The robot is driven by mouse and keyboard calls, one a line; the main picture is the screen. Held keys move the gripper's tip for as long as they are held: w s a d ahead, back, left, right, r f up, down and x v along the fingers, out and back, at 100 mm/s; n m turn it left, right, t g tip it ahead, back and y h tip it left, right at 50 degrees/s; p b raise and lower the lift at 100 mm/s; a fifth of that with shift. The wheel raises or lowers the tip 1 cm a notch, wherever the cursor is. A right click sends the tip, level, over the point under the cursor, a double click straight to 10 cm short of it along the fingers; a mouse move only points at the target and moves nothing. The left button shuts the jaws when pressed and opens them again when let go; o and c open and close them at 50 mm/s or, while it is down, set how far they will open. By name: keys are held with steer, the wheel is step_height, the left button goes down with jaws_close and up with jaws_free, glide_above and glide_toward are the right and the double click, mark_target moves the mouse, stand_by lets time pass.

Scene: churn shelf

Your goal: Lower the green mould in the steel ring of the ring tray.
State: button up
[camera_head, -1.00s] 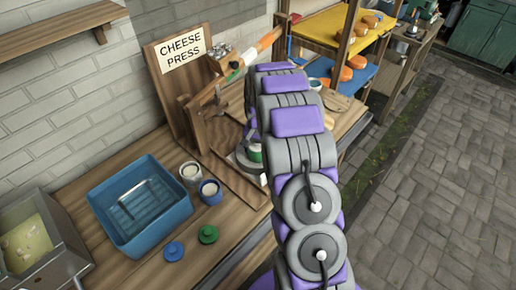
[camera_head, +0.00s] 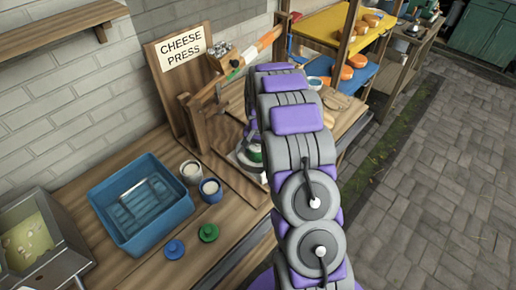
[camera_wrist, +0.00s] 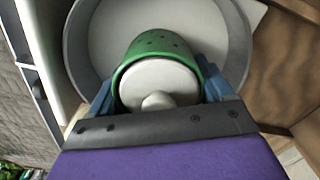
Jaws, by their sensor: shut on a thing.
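The green mould (camera_wrist: 163,47), with small dark holes in its wall and a white lid with a knob in its mouth, is gripped between the blue fingers of my gripper (camera_wrist: 160,88). In the wrist view it is in front of the pale floor of the grey steel ring (camera_wrist: 78,48), within the ring's outline on the near side. Whether its base touches the ring tray is hidden. In the head view a bit of the green mould (camera_head: 255,156) shows beside my arm, at the steel ring (camera_head: 237,160). My arm hides most of the gripper there.
The ring is at the foot of the wooden cheese press (camera_head: 182,100). Left of it are two small pots (camera_head: 211,192), a blue basin (camera_head: 137,240) and blue and green lids (camera_head: 208,233). A shelf with orange cheeses (camera_head: 345,72) stands behind right.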

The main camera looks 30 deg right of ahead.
steer(key=o, duration=0.9)
